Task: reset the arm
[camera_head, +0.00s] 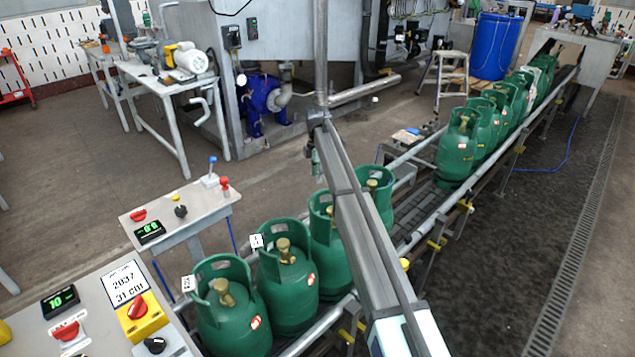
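My gripper does not show clearly anywhere in the head camera view, so I cannot see its fingers or anything held in it. A long grey beam slants from the centre down to the bottom edge, in front of the conveyor. I cannot tell whether this beam belongs to my arm. Green gas cylinders stand upright on the conveyor (412,212). The nearest cylinder (232,325) is at the bottom left of the line, with another cylinder (288,300) just behind it. A further group starts with a cylinder (457,155) beyond a gap.
A control panel (85,310) with a red knob and a yellow switch box (140,318) fills the bottom left. A smaller panel (185,212) stands behind it. A blue drum (497,45) stands at the back right. The floor left of the conveyor has open room.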

